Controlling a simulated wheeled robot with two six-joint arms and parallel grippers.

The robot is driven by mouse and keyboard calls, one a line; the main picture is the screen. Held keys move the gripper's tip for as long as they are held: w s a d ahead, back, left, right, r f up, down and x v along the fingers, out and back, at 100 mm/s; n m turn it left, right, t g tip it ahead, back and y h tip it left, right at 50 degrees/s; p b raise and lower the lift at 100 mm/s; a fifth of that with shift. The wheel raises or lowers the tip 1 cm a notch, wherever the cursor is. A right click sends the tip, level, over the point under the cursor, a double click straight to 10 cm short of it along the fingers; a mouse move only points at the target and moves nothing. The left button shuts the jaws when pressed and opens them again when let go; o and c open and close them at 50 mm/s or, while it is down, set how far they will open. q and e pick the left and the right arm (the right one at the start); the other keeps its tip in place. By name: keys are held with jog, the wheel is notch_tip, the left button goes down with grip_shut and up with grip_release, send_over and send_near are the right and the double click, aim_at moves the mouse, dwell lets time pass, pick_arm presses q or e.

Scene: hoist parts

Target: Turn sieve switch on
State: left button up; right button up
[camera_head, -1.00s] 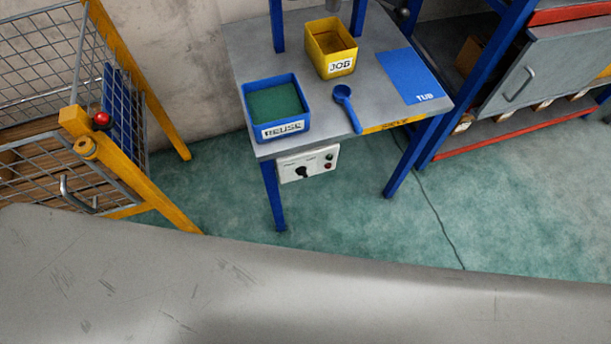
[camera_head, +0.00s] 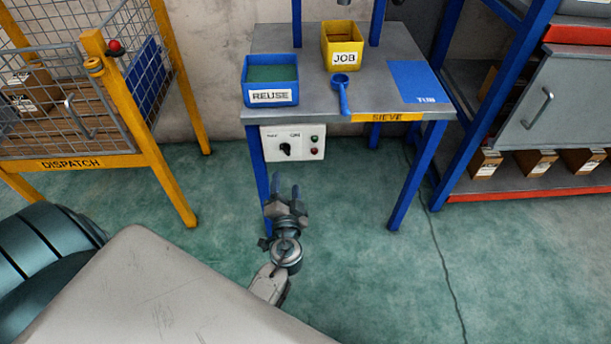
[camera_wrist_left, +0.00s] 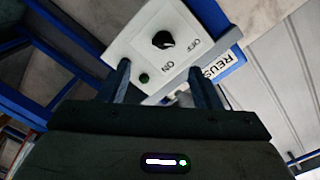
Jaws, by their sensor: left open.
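The sieve switch is a black rotary knob (camera_head: 286,149) on a white control box (camera_head: 268,155) under the front left of the table. OFF and ON labels stand above it, and a green and a red button sit to its right. My left gripper (camera_head: 285,185) is open and empty, in front of and below the box. In the left wrist view, the knob (camera_wrist_left: 162,40) shows upside down beyond and between the open fingertips, apart from them. I cannot tell clearly where the knob points. My right gripper is not in view.
The sieve table (camera_head: 300,38) carries a blue REUSE bin (camera_head: 270,97), a yellow JOB bin (camera_head: 343,58) and a blue scoop (camera_head: 342,90). A yellow dispatch cage (camera_head: 150,165) stands left, a blue shelf rack (camera_head: 470,90) right. The floor before the table is clear.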

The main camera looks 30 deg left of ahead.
aim_at(286, 152)
pick_arm(q)
jog(key=x, duration=0.3)
jog(key=p+x, duration=0.1)
jog(key=x, duration=0.3)
jog(key=p+x, duration=0.1)
jog(key=x, duration=0.3)
jog(key=shift+d+r, duration=0.1)
jog(key=shift+r, duration=0.3)
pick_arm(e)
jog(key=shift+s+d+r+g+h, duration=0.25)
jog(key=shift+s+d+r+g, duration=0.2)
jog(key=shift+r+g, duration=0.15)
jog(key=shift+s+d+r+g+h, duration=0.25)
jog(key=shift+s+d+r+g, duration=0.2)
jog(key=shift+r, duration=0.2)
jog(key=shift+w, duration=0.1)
